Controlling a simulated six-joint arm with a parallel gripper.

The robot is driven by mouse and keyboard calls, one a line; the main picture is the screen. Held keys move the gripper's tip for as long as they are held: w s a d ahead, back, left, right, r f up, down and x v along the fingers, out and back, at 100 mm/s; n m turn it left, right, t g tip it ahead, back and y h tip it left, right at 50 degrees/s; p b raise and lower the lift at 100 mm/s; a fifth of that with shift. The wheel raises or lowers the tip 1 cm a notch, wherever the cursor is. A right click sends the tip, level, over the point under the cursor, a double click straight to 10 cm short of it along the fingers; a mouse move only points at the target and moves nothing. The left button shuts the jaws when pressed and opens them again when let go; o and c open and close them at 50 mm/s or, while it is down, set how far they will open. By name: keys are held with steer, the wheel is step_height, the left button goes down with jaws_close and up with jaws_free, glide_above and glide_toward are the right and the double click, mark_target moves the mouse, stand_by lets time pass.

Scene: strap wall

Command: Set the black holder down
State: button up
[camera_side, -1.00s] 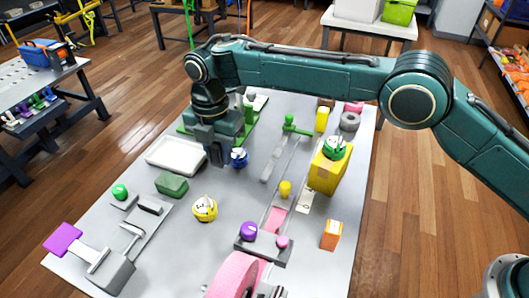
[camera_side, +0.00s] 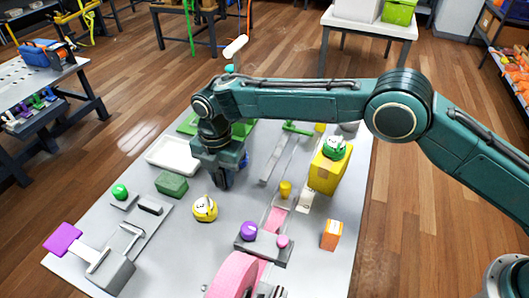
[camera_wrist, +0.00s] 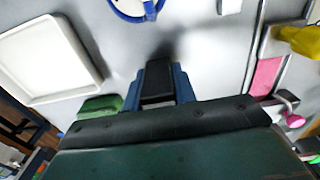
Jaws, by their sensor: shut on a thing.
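My gripper (camera_side: 222,181) is low over the grey table, between the white tray and the yellow round item. In the wrist view my gripper (camera_wrist: 160,82) has blue fingers on both sides of the black holder (camera_wrist: 157,80), and it is shut on it. A dark shadow lies on the table just past the holder. The holder's underside is hidden, so I cannot tell whether it touches the table. In the side view the holder is mostly hidden by the fingers.
The white tray (camera_side: 174,155) and green block (camera_side: 171,184) are left of my gripper. The yellow round item (camera_side: 204,208) is in front. A blue ring-shaped item (camera_wrist: 135,8) is close behind. The yellow box (camera_side: 328,176) stands to the right.

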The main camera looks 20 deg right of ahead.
steer(key=shift+f, duration=0.25)
steer(key=shift+f, duration=0.15)
steer(key=o, duration=1)
steer(key=shift+o, duration=0.2)
step_height(320, 180, up, 12)
steer(key=shift+r, duration=0.1)
steer(key=shift+r, duration=0.15)
stand_by(0.4)
